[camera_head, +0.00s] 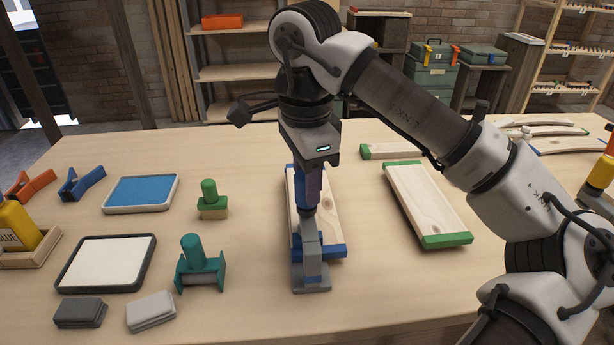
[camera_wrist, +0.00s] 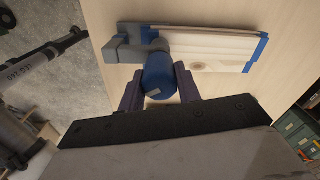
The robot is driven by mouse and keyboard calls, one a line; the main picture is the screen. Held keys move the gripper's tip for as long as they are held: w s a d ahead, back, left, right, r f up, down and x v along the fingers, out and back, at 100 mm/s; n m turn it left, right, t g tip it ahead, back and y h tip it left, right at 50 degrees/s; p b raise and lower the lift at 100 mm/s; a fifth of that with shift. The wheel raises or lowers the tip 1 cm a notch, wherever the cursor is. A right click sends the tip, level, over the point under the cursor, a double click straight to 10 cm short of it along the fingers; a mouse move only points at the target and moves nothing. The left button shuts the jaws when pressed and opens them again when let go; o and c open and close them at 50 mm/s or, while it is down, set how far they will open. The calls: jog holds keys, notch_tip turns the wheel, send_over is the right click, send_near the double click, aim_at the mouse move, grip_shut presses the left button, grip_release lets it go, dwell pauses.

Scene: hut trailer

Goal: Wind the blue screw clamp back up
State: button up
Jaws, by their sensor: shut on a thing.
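The blue screw clamp has a grey frame (camera_head: 311,262) standing at the near end of a pale board with blue ends (camera_head: 330,215). My gripper (camera_head: 309,205) points straight down over the clamp. In the wrist view my gripper (camera_wrist: 160,92) has its two dark purple fingers on either side of the clamp's round blue handle (camera_wrist: 158,75), shut on it. The grey clamp frame (camera_wrist: 125,45) shows beyond the handle, against the end of the board (camera_wrist: 205,48). In the head view my fingers mostly hide the handle. Whether the screw's foot touches the board cannot be told.
A green-ended board (camera_head: 425,200) lies to the right. A teal clamp-like piece (camera_head: 200,265), a green stamp-like piece (camera_head: 211,200), a white-topped tray (camera_head: 105,262) and a blue-topped tray (camera_head: 140,193) are at left. The table between the green pieces and the clamp is clear.

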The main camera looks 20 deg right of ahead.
jog(key=o, duration=1)
jog(key=r+p, duration=0.3)
jog(key=r, duration=0.1)
jog(key=r+p, duration=0.4)
jog(key=r, duration=0.1)
jog(key=r+p, duration=0.4)
jog(key=shift+s+a+r, duration=0.15)
jog(key=shift+s+r, duration=0.1)
jog(key=shift+r, duration=0.15)
